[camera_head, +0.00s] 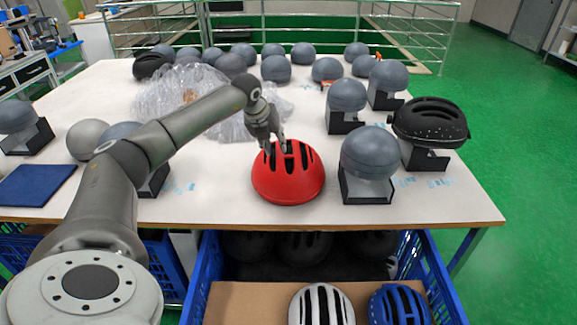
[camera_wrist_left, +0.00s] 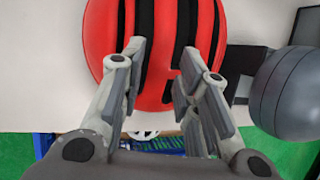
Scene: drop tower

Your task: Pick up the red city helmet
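The red city helmet (camera_head: 288,178) sits on the white table near its front edge, dome up, with dark vents. My left gripper (camera_head: 274,142) comes down from above at the helmet's top and back side. In the left wrist view, the red helmet (camera_wrist_left: 155,45) fills the upper middle. The left gripper's fingers (camera_wrist_left: 160,75) are spread apart in front of it, with helmet surface and vents between them. Whether the fingertips touch the helmet or enter the vents, I cannot tell. My right gripper is not in view.
A grey headform on a black stand (camera_head: 369,165) is close to the helmet's right. A black helmet (camera_head: 430,120) sits on another stand. Crumpled clear plastic (camera_head: 170,95) lies behind left. A blue crate (camera_head: 207,275) with helmets stands below the table's front edge.

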